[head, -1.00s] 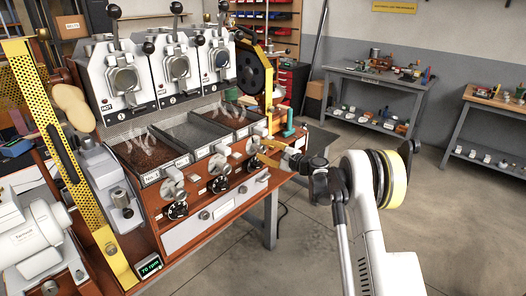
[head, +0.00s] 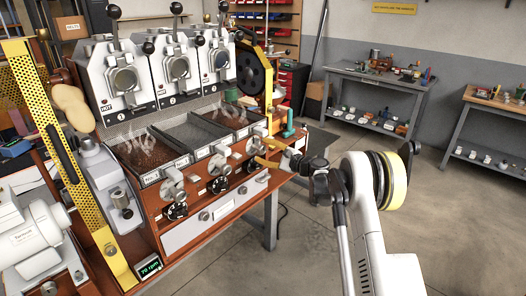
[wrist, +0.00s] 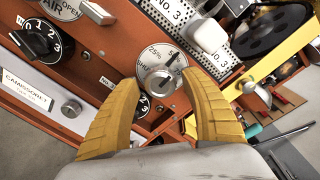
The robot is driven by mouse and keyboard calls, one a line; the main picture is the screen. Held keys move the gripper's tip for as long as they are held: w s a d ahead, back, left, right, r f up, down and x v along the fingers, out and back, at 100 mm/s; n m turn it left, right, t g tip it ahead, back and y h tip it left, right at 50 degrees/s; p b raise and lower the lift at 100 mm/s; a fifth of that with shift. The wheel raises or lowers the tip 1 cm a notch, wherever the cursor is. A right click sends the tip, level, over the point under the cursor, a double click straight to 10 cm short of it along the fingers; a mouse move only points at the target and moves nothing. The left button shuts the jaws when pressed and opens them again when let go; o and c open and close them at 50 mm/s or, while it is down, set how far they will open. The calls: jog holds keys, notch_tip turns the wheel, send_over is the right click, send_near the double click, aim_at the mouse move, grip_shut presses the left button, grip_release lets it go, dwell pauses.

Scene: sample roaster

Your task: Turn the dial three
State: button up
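My gripper (wrist: 163,78) is open, with its two yellow fingers on either side of a round silver dial (wrist: 160,80) marked with percentages. I cannot tell whether either finger touches it. A black numbered dial (wrist: 142,106) sits close by, partly hidden by the left finger and the silver dial. In the head view my gripper (head: 260,152) is at the right end of the roaster's front panel, its fingers covering part of the rightmost dials.
More silver and black dials (head: 177,211) line the panel to the left. A black knob marked 0 to 3 (wrist: 37,40) is at the wrist view's upper left. A silver drawer knob (wrist: 71,108) sticks out below it. A yellow frame (wrist: 262,70) stands at the right.

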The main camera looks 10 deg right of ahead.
jog(key=shift+s, duration=0.1)
jog(key=v, duration=1.2)
jog(key=shift+r, duration=0.1)
jog(key=s+a+r+n+g+h, duration=0.2)
jog(key=s+a+r+n+g, duration=0.15)
jog(key=s+a+r, duration=0.35)
jog(key=s+a+r+n+g+h, duration=0.25)
jog(key=s+a+n, duration=0.2)
jog(key=s, duration=0.55)
jog(key=s+d+f+n+h, duration=0.1)
jog(key=s+n, duration=0.4)
jog(key=s, duration=0.8)
jog(key=s+d+f+n+h, duration=0.2)
jog(key=s+n+h, duration=0.3)
jog(key=s, duration=0.9)
jog(key=shift+d+f+g, duration=0.2)
jog(key=shift+d+g, duration=0.1)
jog(key=shift+d, duration=0.05)
